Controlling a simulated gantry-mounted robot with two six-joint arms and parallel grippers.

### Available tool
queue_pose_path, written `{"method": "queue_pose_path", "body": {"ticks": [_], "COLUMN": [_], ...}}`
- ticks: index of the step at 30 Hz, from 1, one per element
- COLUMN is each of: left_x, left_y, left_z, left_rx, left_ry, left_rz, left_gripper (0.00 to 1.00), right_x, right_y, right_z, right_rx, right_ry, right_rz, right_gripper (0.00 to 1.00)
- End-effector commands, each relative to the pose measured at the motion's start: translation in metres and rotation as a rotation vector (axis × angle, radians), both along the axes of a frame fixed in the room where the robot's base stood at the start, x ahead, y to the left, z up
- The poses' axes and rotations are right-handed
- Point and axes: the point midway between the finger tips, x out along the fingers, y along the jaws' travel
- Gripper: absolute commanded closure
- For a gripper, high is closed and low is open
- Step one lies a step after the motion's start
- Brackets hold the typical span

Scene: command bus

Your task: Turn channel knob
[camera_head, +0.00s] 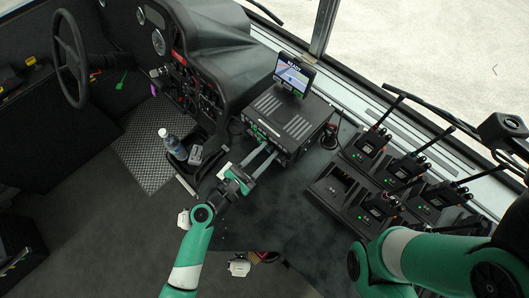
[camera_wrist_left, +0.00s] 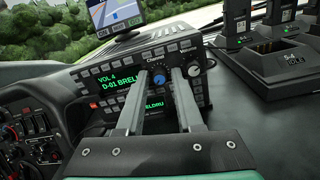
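A black radio unit (camera_head: 288,118) stands on the dark console, and its front also shows in the left wrist view (camera_wrist_left: 112,78) with green text reading "VOL 4". A round knob (camera_wrist_left: 158,79) sits below the label "Channel". My left gripper (camera_head: 270,152) is at the front of the radio, its two grey fingers apart. In the left wrist view the gripper (camera_wrist_left: 158,74) has a finger on either side of this knob; I cannot tell whether they touch it. My right gripper is out of view.
A small screen (camera_head: 294,74) stands above the radio. Handheld radios in chargers (camera_head: 372,140) fill the console to the right. My right arm (camera_head: 430,258) crosses the lower right.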

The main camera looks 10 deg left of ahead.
Motion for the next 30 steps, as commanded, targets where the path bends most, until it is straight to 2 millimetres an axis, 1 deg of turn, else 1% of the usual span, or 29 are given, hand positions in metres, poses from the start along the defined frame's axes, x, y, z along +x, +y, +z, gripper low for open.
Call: {"method": "queue_pose_path", "body": {"ticks": [2,3,8,9,22,30], "left_x": [0.000,0.000,0.000,0.000,0.000,0.000], "left_y": [0.000,0.000,0.000,0.000,0.000,0.000], "left_z": [0.000,0.000,0.000,0.000,-0.001,-0.003], "left_rx": [0.000,0.000,0.000,0.000,0.023,0.135], "left_ry": [0.000,0.000,0.000,0.000,-0.018,-0.100], "left_rz": [0.000,0.000,0.000,0.000,0.000,0.000], "left_gripper": [0.64,0.68,0.97,1.00,1.00,1.00], "right_x": [0.000,0.000,0.000,0.000,0.000,0.000], "right_y": [0.000,0.000,0.000,0.000,0.000,0.000], "right_z": [0.000,0.000,0.000,0.000,-0.002,-0.012], "right_rx": [0.000,0.000,0.000,0.000,0.000,0.000], "right_ry": [0.000,0.000,0.000,0.000,0.000,0.000], "right_rz": [0.000,0.000,0.000,0.000,0.000,0.000], "right_gripper": [0.50,0.50,0.50,0.50,0.50,0.50]}}
